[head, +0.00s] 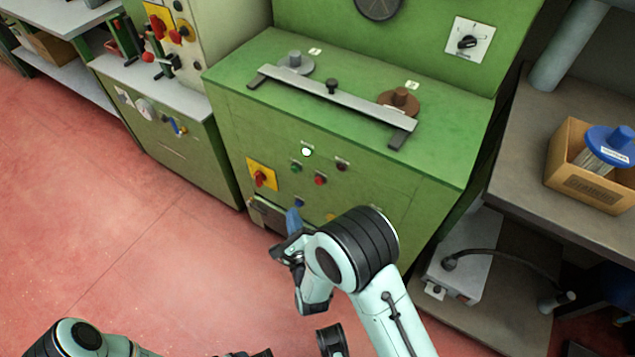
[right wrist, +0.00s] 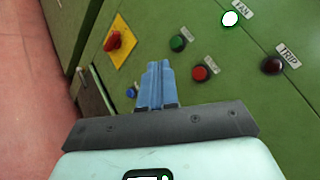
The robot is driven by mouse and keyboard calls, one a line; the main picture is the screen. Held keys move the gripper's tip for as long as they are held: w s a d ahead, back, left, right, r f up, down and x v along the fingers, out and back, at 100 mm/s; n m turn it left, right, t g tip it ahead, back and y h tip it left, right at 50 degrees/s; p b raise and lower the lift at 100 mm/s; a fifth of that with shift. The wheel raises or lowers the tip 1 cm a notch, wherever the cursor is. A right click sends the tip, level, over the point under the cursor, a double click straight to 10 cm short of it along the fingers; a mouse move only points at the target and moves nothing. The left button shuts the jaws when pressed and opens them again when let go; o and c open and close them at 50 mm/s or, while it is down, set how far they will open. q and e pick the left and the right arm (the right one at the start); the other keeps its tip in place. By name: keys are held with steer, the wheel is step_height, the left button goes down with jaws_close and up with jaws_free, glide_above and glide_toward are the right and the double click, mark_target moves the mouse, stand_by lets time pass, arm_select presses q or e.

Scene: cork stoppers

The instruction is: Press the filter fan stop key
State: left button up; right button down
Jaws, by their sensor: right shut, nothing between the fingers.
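The green cabinet's front panel (head: 392,190) carries a red button (head: 320,180), which also shows in the right wrist view (right wrist: 199,73). A green button (head: 296,168) sits to its left, also in the right wrist view (right wrist: 178,43). A lit white lamp (head: 306,152) is above them; its label reads FAN in the right wrist view. The small labels over the two buttons are too blurred to read. My right gripper (head: 294,216) is shut and empty, its blue fingers (right wrist: 155,84) below and left of the red button, apart from it.
A dark red lamp (head: 342,164) labelled TRIP is right of the buttons. A red rotary switch on a yellow plate (head: 262,175) is at the left. A blue button (right wrist: 131,92) is near my fingers. A cardboard box (head: 590,185) stands on the right bench.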

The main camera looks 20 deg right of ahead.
mark_target(319, 182)
arm_select(q)
steer(key=shift+w+r, duration=0.15)
arm_select(e)
steer(key=w+d, duration=0.5)
steer(key=d, duration=0.1)
steer(key=shift+w+d, duration=0.15)
steer(key=shift+d, duration=0.25)
steer(key=shift+d, duration=0.1)
stand_by(1.7)
arm_select(q)
steer(key=shift+f, duration=0.35)
arm_select(e)
steer(key=shift+w+d, duration=0.25)
steer(key=shift+w, duration=0.05)
arm_select(q)
steer(key=shift+f+b, duration=0.3)
steer(key=shift+b, duration=0.2)
arm_select(e)
steer(key=shift+w+d, duration=0.25)
steer(key=shift+d, duration=0.1)
arm_select(q)
steer(key=shift+w+f, duration=0.1)
steer(key=shift+f, duration=0.05)
arm_select(e)
steer(key=shift+s+a, duration=0.55)
steer(key=shift+a, duration=0.1)
